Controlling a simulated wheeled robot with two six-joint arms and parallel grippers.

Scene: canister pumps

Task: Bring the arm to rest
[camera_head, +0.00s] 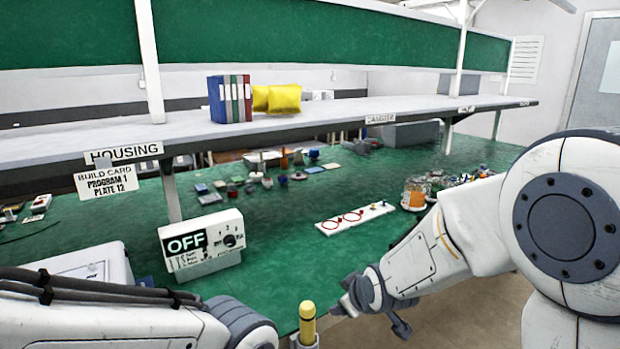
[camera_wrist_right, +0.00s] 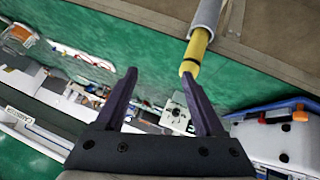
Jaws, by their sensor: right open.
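My right arm reaches in from the right in the head view, and its gripper (camera_head: 341,299) is over the front edge of the green bench (camera_head: 285,255). In the right wrist view the two dark fingers of the right gripper (camera_wrist_right: 158,77) are spread apart with nothing held between them. A yellow rod (camera_head: 307,318) stands in a grey holder at the bench's front, left of the right gripper. The rod also shows in the right wrist view (camera_wrist_right: 194,54), beyond the right fingertip; I cannot tell whether they touch. My left arm crosses the lower left, its gripper out of view.
A box marked OFF (camera_head: 202,243) stands on the bench, left of centre. A white board with red rings (camera_head: 354,218) lies farther back. A jar with orange contents (camera_head: 414,193) and several small parts lie near my right arm. A shelf (camera_head: 300,118) spans the back.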

